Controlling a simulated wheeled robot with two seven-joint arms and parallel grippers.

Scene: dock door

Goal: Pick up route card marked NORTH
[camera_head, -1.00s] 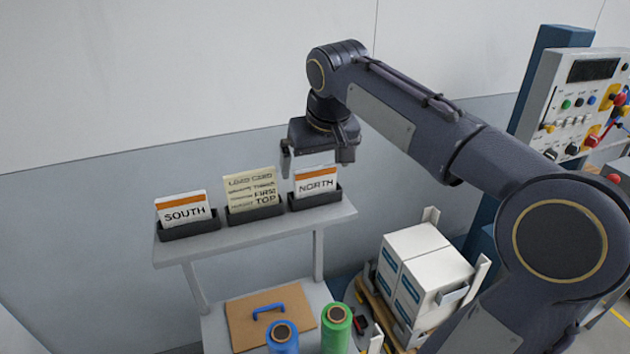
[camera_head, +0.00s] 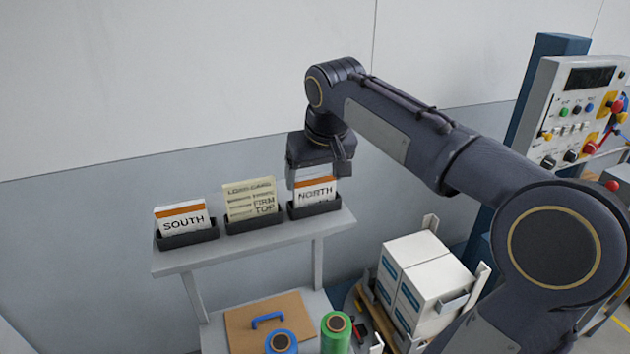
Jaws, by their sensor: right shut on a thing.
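The route card marked NORTH (camera_head: 315,195) is white with an orange band. It stands in the right-hand dark holder (camera_head: 315,209) on the grey shelf. My right gripper (camera_head: 317,176) is over it from above, shut on its upper part, and hides the card's top edge. The card's lower edge is still down in the holder. My left gripper is not in view.
The SOUTH card (camera_head: 183,220) and a cream load card (camera_head: 251,200) stand in holders to the left. Below are a brown board (camera_head: 250,325), a blue roll (camera_head: 281,343) and a green roll (camera_head: 336,334). White boxes (camera_head: 425,285) and a control panel (camera_head: 580,110) are at the right.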

